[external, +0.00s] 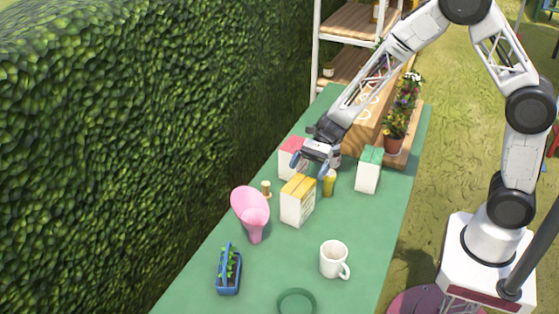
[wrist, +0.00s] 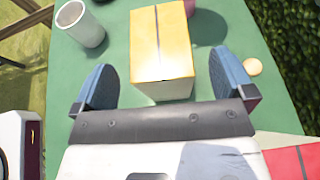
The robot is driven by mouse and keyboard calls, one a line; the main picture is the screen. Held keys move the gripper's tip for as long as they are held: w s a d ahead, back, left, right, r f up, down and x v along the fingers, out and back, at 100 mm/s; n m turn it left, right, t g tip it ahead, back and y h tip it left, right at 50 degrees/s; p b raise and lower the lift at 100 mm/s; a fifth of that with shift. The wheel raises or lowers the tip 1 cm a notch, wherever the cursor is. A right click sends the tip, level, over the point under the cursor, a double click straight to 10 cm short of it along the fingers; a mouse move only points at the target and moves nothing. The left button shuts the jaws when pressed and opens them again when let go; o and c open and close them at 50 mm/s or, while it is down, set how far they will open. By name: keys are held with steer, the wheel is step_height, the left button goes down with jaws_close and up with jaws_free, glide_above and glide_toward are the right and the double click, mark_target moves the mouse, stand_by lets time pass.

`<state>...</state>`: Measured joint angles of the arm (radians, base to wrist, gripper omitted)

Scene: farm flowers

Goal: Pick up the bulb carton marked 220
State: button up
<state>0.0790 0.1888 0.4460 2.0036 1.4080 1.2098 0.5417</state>
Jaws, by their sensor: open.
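Three white cartons stand on the green table: one with a red top (external: 291,158), one with a yellow top (external: 297,201) and one with a green top (external: 368,170). The number 220 cannot be read on any of them. My gripper (external: 311,165) is open and empty, above and behind the yellow-topped carton, near the red-topped one. In the wrist view the yellow-topped carton (wrist: 162,45) appears ahead, between the lines of the blue fingers and apart from them. The red-topped carton (wrist: 300,158) shows at the lower right there.
A yellow bottle (external: 329,183) stands between the yellow-topped and green-topped cartons. A small wooden piece (external: 266,188), a pink vase (external: 252,212), a white mug (external: 334,259) and a blue planter (external: 229,270) stand nearby. A wooden crate (external: 366,127) and potted flowers (external: 397,128) are behind.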

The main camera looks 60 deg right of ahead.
mark_target(300, 183)
steer(key=shift+a+f, duration=0.1)
steer(key=shift+a, duration=0.05)
steer(key=shift+x, duration=2.45)
steer(key=shift+s+f, duration=0.1)
steer(key=shift+f, duration=0.05)
steer(key=c, duration=1.3)
steer(key=shift+c, duration=0.2)
steer(key=shift+r, duration=0.25)
